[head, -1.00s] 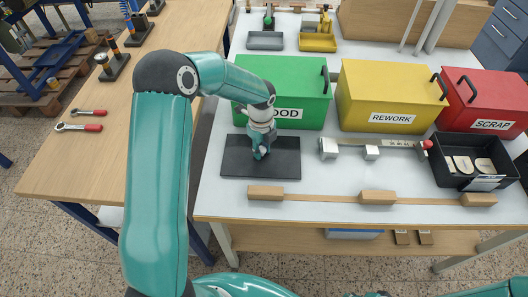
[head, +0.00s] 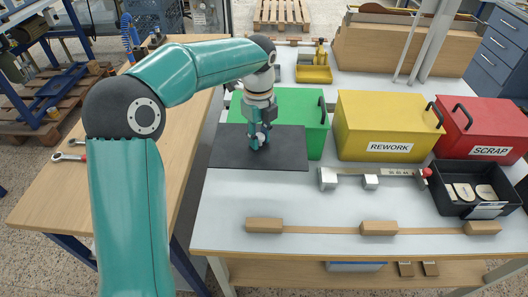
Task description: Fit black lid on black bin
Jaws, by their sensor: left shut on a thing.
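The black lid (head: 228,152) is a flat dark plate in the left half of the head view, in front of the green bin and covering its lower part. My left gripper (head: 259,144) points down at the lid's middle and is shut on it, probably by a small handle that the fingers hide. The lid looks level and held above the table. The black bin (head: 458,208) stands open at the right, well apart from the lid, with several pale pieces and a white label on its front. My right gripper is not in view.
A green bin (head: 315,125), a yellow REWORK bin (head: 385,120) and a red SCRAP bin (head: 480,130) stand behind. A metal gauge bar (head: 395,172) lies between lid and black bin. A wooden rail with blocks (head: 378,228) runs along the front.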

